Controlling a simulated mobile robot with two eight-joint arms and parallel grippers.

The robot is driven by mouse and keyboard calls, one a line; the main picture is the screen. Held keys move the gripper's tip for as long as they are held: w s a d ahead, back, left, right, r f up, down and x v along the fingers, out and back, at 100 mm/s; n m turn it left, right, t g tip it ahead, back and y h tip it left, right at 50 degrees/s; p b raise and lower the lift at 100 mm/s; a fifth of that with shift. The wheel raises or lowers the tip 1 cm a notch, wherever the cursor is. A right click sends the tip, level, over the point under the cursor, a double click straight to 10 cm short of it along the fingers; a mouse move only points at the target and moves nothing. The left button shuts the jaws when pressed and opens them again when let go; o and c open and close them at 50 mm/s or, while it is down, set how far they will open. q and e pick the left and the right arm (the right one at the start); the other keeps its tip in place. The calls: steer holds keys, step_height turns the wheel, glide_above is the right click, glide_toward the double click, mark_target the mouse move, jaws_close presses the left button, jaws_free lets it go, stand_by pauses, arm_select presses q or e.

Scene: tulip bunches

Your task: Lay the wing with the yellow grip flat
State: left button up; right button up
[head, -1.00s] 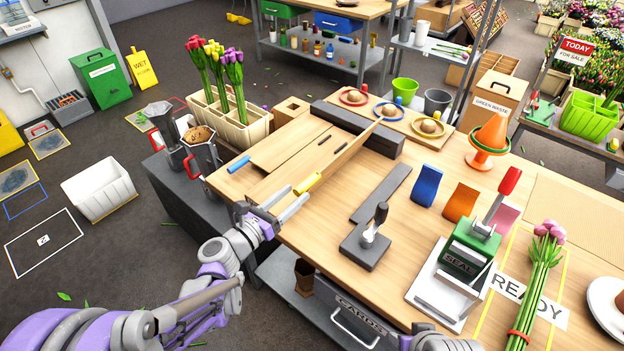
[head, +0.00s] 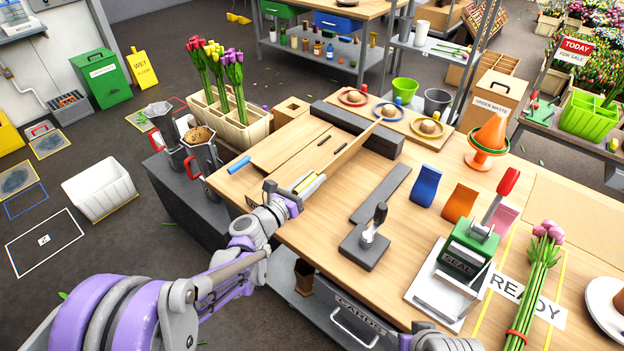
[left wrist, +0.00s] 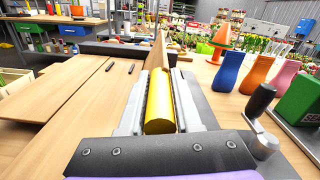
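The wing with the yellow grip is a wooden board (head: 338,157), seen nearly edge-on and standing tilted up from the bench. It also shows as a thin upright edge in the left wrist view (left wrist: 159,53). Its yellow grip (left wrist: 159,103) lies lengthwise between the fingers of my left gripper (head: 312,183). The fingers sit close along both sides of the grip and look shut on it. Another wooden panel (head: 290,144) with a blue grip (head: 239,166) lies to the left. My right gripper's fingers are not in view; only a grey part of that arm shows at the bottom edge.
A dark flat bar (head: 383,194) and a black-handled lever tool (head: 370,240) stand right of the wing. A dark block (head: 370,137) lies behind. Metal pots (head: 200,155) and a tulip crate (head: 245,132) stand left. A green press (head: 468,250) is further right.

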arm_select(q)
jaws_close()
stand_by(1.1)
